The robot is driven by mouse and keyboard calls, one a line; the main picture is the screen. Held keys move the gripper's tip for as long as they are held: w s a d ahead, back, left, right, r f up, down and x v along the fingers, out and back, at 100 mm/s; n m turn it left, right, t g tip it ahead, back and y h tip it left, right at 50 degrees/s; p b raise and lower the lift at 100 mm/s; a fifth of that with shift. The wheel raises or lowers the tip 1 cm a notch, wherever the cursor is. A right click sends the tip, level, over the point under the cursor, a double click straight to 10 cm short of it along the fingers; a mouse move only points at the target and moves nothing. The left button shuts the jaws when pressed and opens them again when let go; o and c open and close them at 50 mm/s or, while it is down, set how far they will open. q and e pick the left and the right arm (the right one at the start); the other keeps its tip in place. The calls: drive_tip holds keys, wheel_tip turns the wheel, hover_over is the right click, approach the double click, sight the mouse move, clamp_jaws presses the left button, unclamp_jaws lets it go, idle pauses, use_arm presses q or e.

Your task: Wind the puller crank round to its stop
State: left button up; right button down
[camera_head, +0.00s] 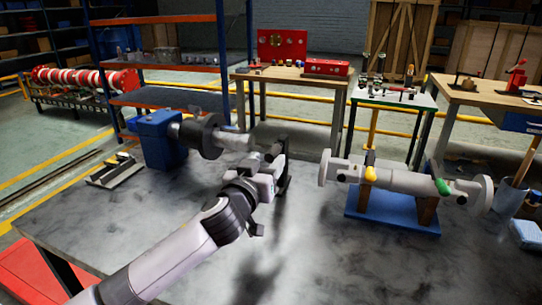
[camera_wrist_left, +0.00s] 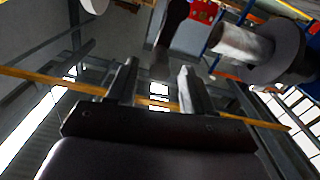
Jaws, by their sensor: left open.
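The puller stands at the left of the bench: a blue block (camera_head: 160,140), a dark round flange (camera_head: 204,136) and a pale shaft (camera_head: 236,141) pointing right. A dark bar, which looks like the crank (camera_head: 284,178), is partly hidden behind my left gripper (camera_head: 268,153). My left gripper is at the shaft's right end. In the left wrist view the two fingers (camera_wrist_left: 157,82) are apart, with nothing clearly held between them. The dark crank bar (camera_wrist_left: 170,28) shows beyond the fingertips, and the shaft (camera_wrist_left: 240,46) and flange (camera_wrist_left: 283,50) are to the right. Contact cannot be told.
A grey pipe piece (camera_head: 405,181) with yellow and green handles rests on a blue stand (camera_head: 392,212) at the right. A small tray (camera_head: 112,171) lies left of the puller. A grey bin (camera_head: 510,198) stands far right. The bench front is clear.

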use_arm(q)
drive_tip(key=shift+x, duration=1.6)
drive_tip(key=shift+c, duration=0.4)
clamp_jaws()
